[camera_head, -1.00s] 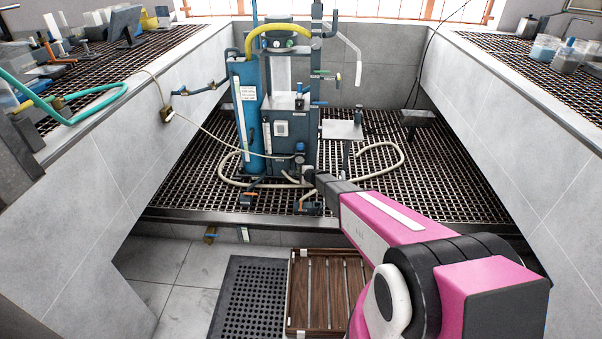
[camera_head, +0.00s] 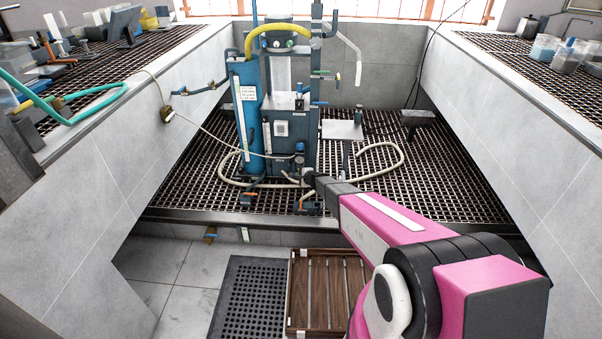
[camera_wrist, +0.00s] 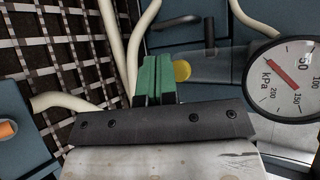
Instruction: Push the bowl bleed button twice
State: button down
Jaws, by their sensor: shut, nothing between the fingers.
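The flotation machine (camera_head: 283,115) stands on the grating, with a blue cylinder at its left. In the wrist view my gripper (camera_wrist: 154,76) shows a dark bar and green fingers held together, with nothing between them. A round yellow button-like disc (camera_wrist: 182,71) is just right of the green fingers, on a grey-blue cylindrical part. I cannot tell whether it is the bowl bleed button or whether the fingers touch anything. In the head view my gripper (camera_head: 313,180) is low at the machine's front, its fingertips too small to make out.
A kPa pressure gauge (camera_wrist: 286,80) is close at the right of the wrist view. Cream hoses (camera_wrist: 133,45) run past the left side of the fingers. Grating (camera_head: 440,185) surrounds the machine, between grey side walls. A wooden slatted tray (camera_head: 294,290) lies below in front.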

jog(key=shift+s+a, duration=0.1)
jog(key=shift+s, duration=2.4)
